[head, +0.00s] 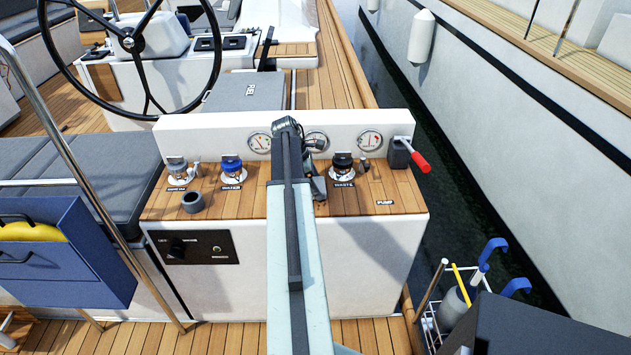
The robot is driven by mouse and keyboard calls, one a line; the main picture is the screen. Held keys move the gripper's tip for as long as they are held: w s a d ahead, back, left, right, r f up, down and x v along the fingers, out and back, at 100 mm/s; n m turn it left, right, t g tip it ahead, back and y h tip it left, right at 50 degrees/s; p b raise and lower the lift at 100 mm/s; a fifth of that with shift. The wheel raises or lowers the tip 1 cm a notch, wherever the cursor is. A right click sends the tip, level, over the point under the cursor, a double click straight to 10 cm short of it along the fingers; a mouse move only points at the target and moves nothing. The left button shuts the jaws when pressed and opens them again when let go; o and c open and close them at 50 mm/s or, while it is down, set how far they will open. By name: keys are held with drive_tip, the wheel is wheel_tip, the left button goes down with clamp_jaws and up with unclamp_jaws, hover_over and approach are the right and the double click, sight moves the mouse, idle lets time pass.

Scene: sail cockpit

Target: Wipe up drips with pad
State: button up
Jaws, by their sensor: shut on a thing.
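My gripper (316,182) is low over the wooden top (255,200) of the white console, just right of my arm's end, between the blue-capped WATER filler (231,168) and the black-capped WASTE filler (342,170). Only dark parts of it show. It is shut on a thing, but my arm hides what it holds. I cannot make out a pad. No drips can be told apart on the wood from here; the strip under my arm is hidden.
A red pump handle (421,162) sticks out at the right end. Gauges (369,141) line the white back panel. A blue bin (65,262) stands at left, a caddy (455,305) at right.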

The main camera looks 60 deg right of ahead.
sight(316, 202)
drive_tip(key=shift+s+a, duration=0.7)
drive_tip(key=shift+a, duration=0.65)
drive_tip(key=shift+s+a, duration=0.7)
drive_tip(key=shift+a, duration=0.7)
drive_tip(key=shift+s+a, duration=0.7)
drive_tip(key=shift+a, duration=0.65)
drive_tip(key=shift+w+f, duration=0.1)
drive_tip(key=shift+w, duration=0.05)
drive_tip(key=shift+w+d, duration=0.45)
drive_tip(key=shift+d, duration=0.4)
drive_tip(key=shift+w+d, duration=0.4)
drive_tip(key=shift+d, duration=0.4)
drive_tip(key=shift+d, duration=0.1)
drive_tip(key=shift+w+d, duration=0.4)
drive_tip(key=shift+d, duration=0.35)
drive_tip(key=shift+w+d, duration=0.4)
drive_tip(key=shift+d, duration=0.3)
drive_tip(key=shift+d, duration=0.1)
drive_tip(key=shift+w+d, duration=0.45)
drive_tip(key=shift+d, duration=0.35)
drive_tip(key=shift+w+d, duration=0.4)
drive_tip(key=shift+d, duration=0.35)
